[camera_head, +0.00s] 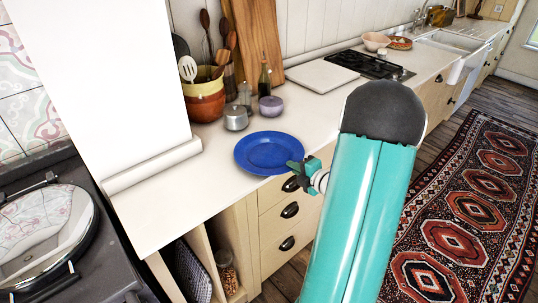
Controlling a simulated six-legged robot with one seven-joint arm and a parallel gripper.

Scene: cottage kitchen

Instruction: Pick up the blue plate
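The blue plate (265,150) lies flat on the pale countertop, near its front edge. My gripper (297,169) is at the plate's right front rim, by the counter edge. In this view a green fingertip overlaps the rim. I cannot tell whether it touches the plate, or whether the fingers are open or closed around the rim. My teal arm hides part of the counter front and the floor to the right.
A small metal pot (236,118), a lilac bowl (271,106) and dark bottles (264,80) stand behind the plate. A utensil crock (205,98) is at back left. A white board (321,75) and black hob (372,65) lie further right. Counter left of the plate is clear.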

